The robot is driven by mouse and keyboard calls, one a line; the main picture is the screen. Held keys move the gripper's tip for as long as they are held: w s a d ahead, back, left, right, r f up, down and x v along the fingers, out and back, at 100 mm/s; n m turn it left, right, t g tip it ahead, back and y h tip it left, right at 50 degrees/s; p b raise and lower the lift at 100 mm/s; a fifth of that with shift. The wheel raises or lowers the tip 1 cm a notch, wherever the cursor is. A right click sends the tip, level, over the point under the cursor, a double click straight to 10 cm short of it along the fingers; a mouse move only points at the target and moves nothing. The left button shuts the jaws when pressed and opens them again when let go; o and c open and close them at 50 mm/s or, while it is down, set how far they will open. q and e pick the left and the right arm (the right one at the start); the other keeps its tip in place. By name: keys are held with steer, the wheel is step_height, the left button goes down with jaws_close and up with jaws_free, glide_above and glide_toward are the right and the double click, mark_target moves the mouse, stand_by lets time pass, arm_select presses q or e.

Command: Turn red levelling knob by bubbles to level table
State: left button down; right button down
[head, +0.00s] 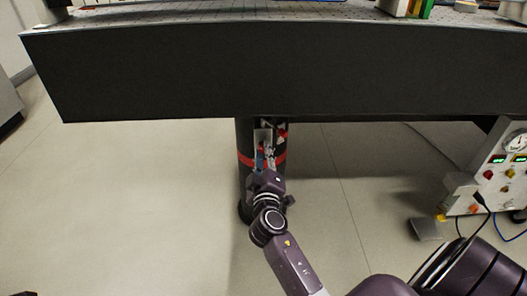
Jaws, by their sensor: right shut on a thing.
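The table (250,75) shows its dark front side across the upper part of the head view, with a strip of its perforated top above. Below it stands a black leg (244,140) with a red band around it. My right gripper (264,160) is at the front of this leg, at the height of the red band. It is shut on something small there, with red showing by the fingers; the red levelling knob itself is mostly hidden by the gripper. No bubbles can be made out.
A grey control panel (495,172) with a gauge, lit displays and coloured buttons stands at the right, with cables by it. Coloured items (418,9) stand on the table top at the upper right. The floor left of the leg is clear.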

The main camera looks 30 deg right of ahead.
steer(key=shift+f+n, duration=0.1)
steer(key=shift+n, duration=0.3)
steer(key=c, duration=1.6)
jaws_free()
steer(key=shift+s+a, duration=0.1)
steer(key=v, duration=0.7)
steer(key=shift+s+a, duration=0.1)
steer(key=shift+s, duration=0.05)
